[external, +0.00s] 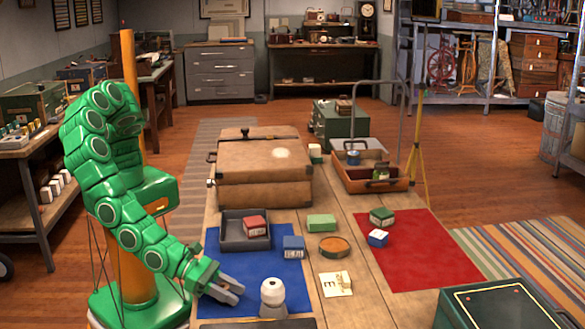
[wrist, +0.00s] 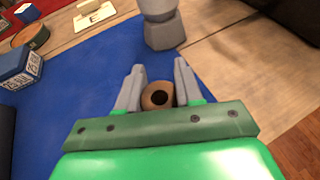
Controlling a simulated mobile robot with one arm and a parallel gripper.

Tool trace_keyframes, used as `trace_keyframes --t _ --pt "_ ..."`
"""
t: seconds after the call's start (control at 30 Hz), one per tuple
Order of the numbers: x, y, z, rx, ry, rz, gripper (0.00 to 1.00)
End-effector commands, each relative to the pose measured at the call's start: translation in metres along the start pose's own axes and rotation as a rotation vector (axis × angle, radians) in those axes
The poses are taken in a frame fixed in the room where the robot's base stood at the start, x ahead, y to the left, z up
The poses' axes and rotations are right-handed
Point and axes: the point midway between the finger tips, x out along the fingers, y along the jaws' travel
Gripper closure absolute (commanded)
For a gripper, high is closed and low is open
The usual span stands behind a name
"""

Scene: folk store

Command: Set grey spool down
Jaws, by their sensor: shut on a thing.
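My gripper (wrist: 159,94) is low over the blue mat; in the external view it (external: 232,290) is at the mat's front left. Its fingers are closed around a small spool (wrist: 158,96), shown end-on as a tan-brown ring with a dark hole. Its grey side is not clear to me, and in the external view I cannot pick it out from the grey fingers. Whether it touches the mat cannot be told. A pale grey knobbed piece (external: 272,292) stands upright just beyond the fingertips; it also shows in the wrist view (wrist: 162,30).
On the blue mat (external: 240,298) are a grey tray (external: 232,242) with a red box and a blue box (external: 293,247). A round tin (external: 334,247) and an E card (external: 336,284) lie right. A red mat (external: 425,262) has free room. A suitcase (external: 262,170) stands behind.

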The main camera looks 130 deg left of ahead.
Motion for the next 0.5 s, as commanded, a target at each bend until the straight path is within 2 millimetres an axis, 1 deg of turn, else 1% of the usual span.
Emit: trace_keyframes --t 0.13,0.17,0.3,0.5 --pt "0.0014 0.0005 -0.0028 -0.001 0.001 0.001 0.93" --pt "0.0014 0.0004 -0.0027 -0.001 0.001 0.001 0.62" --pt "0.0012 0.0004 -0.0026 -0.001 0.001 0.001 0.40" --pt "0.0011 0.0003 -0.0026 0.000 0.001 0.001 0.39"
